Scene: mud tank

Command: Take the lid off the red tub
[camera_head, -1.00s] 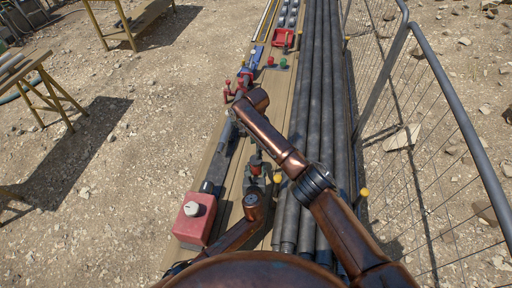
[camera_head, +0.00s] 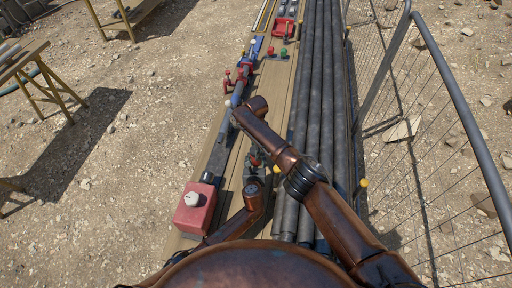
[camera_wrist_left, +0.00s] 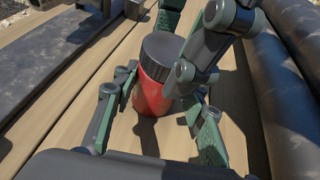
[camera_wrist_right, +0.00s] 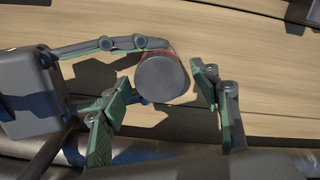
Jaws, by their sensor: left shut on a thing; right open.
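The red tub (camera_wrist_left: 152,94) stands on the planks with a dark grey round lid (camera_wrist_left: 161,47) on it. My left gripper (camera_wrist_left: 158,118) is shut on the tub's red body, one finger on each side. In the right wrist view the lid (camera_wrist_right: 162,78) faces the camera, and only a thin red rim of the tub (camera_wrist_right: 150,55) shows. My right gripper (camera_wrist_right: 167,105) is open and close to the lid, its fingertips spread and the lid slightly beyond them. In the head view the tub is small and mostly hidden by the grippers.
Long dark pipes (camera_head: 312,90) lie along the right of the planks, with a wire fence (camera_head: 440,130) beyond. A red box with a white knob (camera_head: 195,220) stands near on the left. A blue and red vise (camera_head: 243,68) and a red tray (camera_head: 281,29) are farther along.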

